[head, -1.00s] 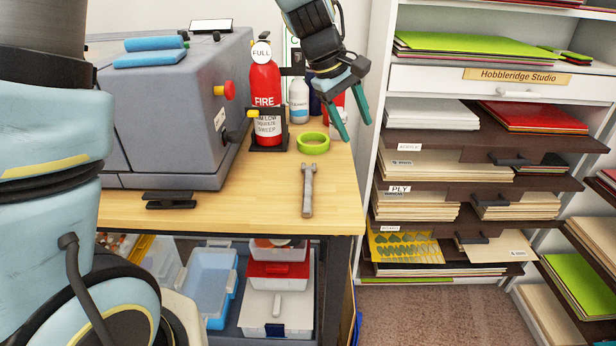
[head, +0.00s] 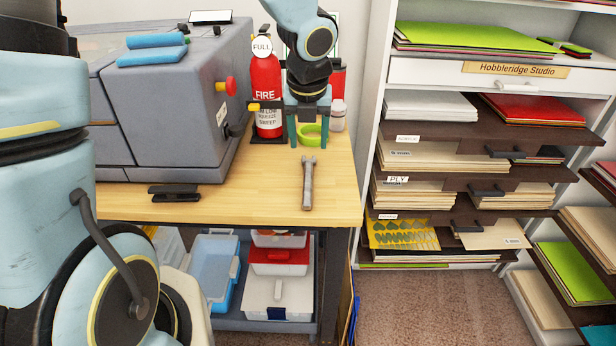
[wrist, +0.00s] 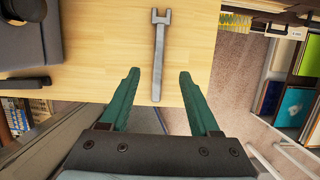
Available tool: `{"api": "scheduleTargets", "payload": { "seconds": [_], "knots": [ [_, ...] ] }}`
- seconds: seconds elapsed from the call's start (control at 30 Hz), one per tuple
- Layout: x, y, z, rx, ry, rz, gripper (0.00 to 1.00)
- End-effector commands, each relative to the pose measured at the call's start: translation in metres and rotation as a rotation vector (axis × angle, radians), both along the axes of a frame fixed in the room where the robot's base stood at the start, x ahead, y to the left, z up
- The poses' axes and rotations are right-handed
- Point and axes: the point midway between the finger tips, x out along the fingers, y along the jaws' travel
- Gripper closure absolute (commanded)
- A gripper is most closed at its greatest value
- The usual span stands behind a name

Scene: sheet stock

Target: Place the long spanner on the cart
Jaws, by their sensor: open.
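The long spanner (head: 308,185) is grey and lies flat on the wooden bench, near its right end, with its open jaw toward the back. My gripper (head: 308,142) is open and empty, fingers pointing down, above the bench behind the spanner in the head view. In the wrist view the spanner (wrist: 158,58) lies beyond the open green fingers (wrist: 158,80), its handle end lined up with the gap between them. They do not touch it. I cannot make out a cart for certain.
A green tape ring (head: 311,135) and a red fire extinguisher (head: 267,95) stand behind the spanner. A grey machine (head: 170,100) fills the bench's left, with a black stapler-like tool (head: 174,192) in front. Boxes (head: 278,290) sit below. Sheet shelves (head: 455,140) stand at right.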

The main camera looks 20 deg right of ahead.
Motion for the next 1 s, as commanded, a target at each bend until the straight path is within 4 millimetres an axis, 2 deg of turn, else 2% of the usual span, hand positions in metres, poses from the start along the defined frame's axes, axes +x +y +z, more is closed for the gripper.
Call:
{"api": "scheduleTargets", "payload": {
  "seconds": [0.3,0.57,0.83,1.0],
  "knots": [
    [0.006,-0.002,-0.044,0.006,0.017,0.021,0.38],
    [0.01,-0.004,-0.062,0.005,0.014,0.02,0.38],
    [0.014,-0.005,-0.1,0.006,0.015,0.018,0.38],
    [0.017,-0.006,-0.107,0.004,0.013,0.021,0.38]
  ]
}}
